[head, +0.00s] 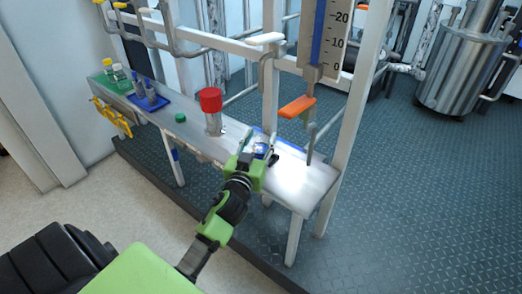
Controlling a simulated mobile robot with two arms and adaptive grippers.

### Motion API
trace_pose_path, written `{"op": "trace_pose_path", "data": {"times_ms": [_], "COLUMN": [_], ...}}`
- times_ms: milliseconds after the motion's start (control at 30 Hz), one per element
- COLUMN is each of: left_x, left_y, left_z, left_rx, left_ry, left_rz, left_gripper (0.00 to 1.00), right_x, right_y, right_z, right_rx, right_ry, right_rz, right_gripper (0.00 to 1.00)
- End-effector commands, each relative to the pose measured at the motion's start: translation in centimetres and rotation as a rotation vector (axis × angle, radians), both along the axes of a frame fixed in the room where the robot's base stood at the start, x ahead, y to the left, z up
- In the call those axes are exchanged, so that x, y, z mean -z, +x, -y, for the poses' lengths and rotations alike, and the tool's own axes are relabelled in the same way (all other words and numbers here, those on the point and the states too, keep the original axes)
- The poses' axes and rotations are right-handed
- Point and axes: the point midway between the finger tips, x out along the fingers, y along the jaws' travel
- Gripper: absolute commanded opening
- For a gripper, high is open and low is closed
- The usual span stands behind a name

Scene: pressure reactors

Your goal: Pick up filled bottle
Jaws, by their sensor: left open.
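My left gripper (258,150) is open over the right part of the metal bench. A small clear and blue object, which looks like a bottle (261,149), shows at its fingers. The fingers partly hide it, so I cannot tell whether they touch it or how full it is. Other small bottles stand at the bench's far left end: one with a yellow cap (108,65) and a clear one (118,71), both on a green mat (124,87). A loose green cap (181,117) lies on the bench. My right gripper is not in view.
A red-topped metal cylinder (210,102) stands on the bench left of my gripper. A blue tray (161,103) holds dark bottles. An orange handle (297,107), pipes and a blue gauge hang over the right part. The bench's right end (304,182) is clear.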

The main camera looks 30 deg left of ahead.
Motion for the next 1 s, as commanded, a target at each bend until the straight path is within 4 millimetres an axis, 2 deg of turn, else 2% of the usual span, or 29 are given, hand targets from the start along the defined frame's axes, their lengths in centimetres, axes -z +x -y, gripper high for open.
{"op": "trace_pose_path", "data": {"times_ms": [133,367,400,533,567,1000], "left_x": [0.0,0.02,0.02,0.02,0.02,-0.47], "left_y": [1.28,1.42,1.41,1.39,1.39,1.39], "left_z": [-0.46,-0.49,-0.49,-0.48,-0.48,-0.47], "left_rx": [-0.001,-0.001,0.0,0.0,0.0,0.0], "left_ry": [0.0,0.0,0.0,0.0,0.0,0.0], "left_rz": [0.0,-0.001,-0.001,-0.001,-0.001,0.002], "left_gripper": [0.41,0.41,0.36,0.02,0.0,0.0], "right_x": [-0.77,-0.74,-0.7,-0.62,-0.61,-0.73], "right_y": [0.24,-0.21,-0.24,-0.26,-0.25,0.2], "right_z": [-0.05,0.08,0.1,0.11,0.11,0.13], "right_rx": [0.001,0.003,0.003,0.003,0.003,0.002], "right_ry": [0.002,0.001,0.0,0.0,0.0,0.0], "right_rz": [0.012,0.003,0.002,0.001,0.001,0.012], "right_gripper": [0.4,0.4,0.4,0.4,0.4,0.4]}}
